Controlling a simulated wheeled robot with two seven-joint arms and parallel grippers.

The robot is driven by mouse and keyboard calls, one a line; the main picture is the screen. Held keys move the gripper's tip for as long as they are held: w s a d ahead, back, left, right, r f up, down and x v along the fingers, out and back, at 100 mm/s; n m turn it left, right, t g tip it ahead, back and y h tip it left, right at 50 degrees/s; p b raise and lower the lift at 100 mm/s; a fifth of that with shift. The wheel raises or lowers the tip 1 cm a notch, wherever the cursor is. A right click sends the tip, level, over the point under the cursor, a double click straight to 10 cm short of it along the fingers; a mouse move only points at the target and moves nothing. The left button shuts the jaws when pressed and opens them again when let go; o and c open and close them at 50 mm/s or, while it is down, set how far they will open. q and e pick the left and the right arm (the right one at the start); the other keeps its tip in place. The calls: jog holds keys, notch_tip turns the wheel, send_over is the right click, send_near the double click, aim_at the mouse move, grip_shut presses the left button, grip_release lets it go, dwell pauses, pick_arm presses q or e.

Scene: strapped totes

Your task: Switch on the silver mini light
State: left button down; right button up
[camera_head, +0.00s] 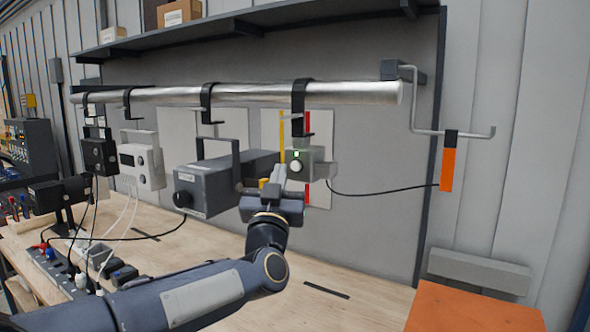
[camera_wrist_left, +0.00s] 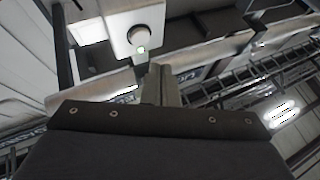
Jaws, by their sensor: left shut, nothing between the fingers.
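A small pale grey box with a round knob, which looks like the silver mini light (camera_head: 317,156), hangs from the metal rail by a black hook. A small green light glows beside its knob; the box, knob and green light also show at the top of the left wrist view (camera_wrist_left: 115,28). My left gripper (camera_head: 281,176) is shut and empty, with its fingertips just below and in front of the box near the knob. In the left wrist view its closed fingers (camera_wrist_left: 161,84) point up toward the knob's side. Whether they touch it I cannot tell. My right gripper is not in view.
A larger dark grey box (camera_head: 212,190) hangs just left of the gripper, close to it. A white box (camera_head: 140,166) and a black box (camera_head: 98,152) hang farther left.

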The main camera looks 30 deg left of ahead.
pick_arm(q)
jog(key=s, duration=0.3)
jog(key=shift+a, duration=0.1)
dwell(0.4)
jog(key=s+d+f+g+h, duration=0.3)
jog(key=s+f+g+h, duration=0.1)
jog(key=s+f, duration=0.5)
jog(key=s+d+f+m+g+h, duration=0.1)
jog(key=s+d+f+g+h, duration=0.3)
jog(key=f, duration=1)
jog(key=s+d+f+g+h, duration=0.4)
jog(key=s+f+g, duration=0.4)
jog(key=s+f, duration=0.4)
jog(key=shift+s+d+f+m+g, duration=0.25)
jog(key=shift+s+m+g, duration=0.15)
jog(key=shift+s, duration=0.45)
